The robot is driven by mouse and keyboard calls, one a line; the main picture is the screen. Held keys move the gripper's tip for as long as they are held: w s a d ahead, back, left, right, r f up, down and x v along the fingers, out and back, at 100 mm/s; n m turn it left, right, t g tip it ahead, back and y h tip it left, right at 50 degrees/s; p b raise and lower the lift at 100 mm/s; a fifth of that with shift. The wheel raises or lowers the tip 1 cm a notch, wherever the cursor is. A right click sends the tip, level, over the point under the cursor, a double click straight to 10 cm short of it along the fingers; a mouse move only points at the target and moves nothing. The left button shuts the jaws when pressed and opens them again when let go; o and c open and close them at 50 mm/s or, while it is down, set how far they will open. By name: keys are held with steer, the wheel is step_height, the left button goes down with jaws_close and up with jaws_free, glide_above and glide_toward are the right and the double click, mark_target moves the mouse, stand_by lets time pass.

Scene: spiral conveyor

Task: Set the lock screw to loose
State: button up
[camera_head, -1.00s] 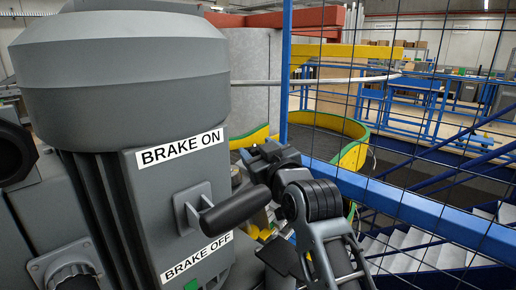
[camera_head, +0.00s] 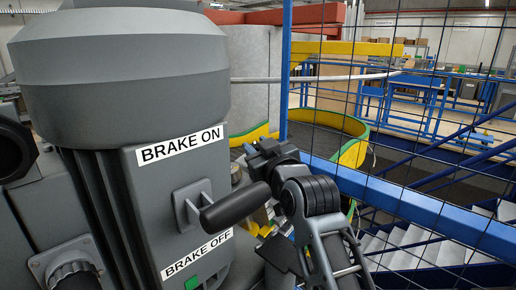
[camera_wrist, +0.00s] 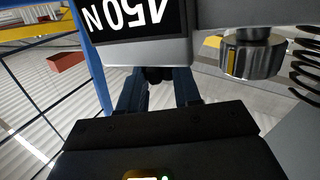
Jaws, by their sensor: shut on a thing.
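In the wrist view, my gripper (camera_wrist: 158,88) has both dark blue-grey fingers on a small black knob (camera_wrist: 154,74), which I take to be the lock screw. In the head view, my gripper's end is small and dark beyond the brake handle (camera_head: 236,207); the screw is not visible there.
A knurled metal nut (camera_wrist: 252,56) and a coil spring (camera_wrist: 306,60) are right of the fingers. The grey motor (camera_head: 120,70) with BRAKE ON and BRAKE OFF labels fills the head view's left. A blue rail (camera_head: 410,205) and wire mesh stand on the right.

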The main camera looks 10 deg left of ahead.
steer(key=shift+w+d+f+n+g+y+b, duration=0.1)
steer(key=shift+d+f+n+g+y+b, duration=0.1)
steer(key=shift+n+g+y+b, duration=0.75)
steer(key=n+g+y+b, duration=0.1)
steer(key=b, duration=0.1)
steer(key=n+g+y+b, duration=0.1)
steer(key=b, duration=0.2)
steer(key=shift+w+d+g, duration=0.1)
steer(key=shift+w+g, duration=0.05)
steer(key=shift+g, duration=0.1)
steer(key=n+g+b, duration=0.1)
steer(key=n+g+y+b, duration=0.1)
steer(key=g+b, duration=0.1)
steer(key=n+g+y+b, duration=0.1)
steer(key=shift+w+r+n+g, duration=0.1)
steer(key=shift+r+n+g, duration=0.15)
steer(key=shift+n+g, duration=0.1)
steer(key=shift+b, duration=0.3)
steer(key=o, duration=1.1)
steer(key=shift+r, duration=0.1)
steer(key=shift+c, duration=0.2)
steer(key=shift+r+p, duration=0.1)
steer(key=shift+p, duration=0.3)
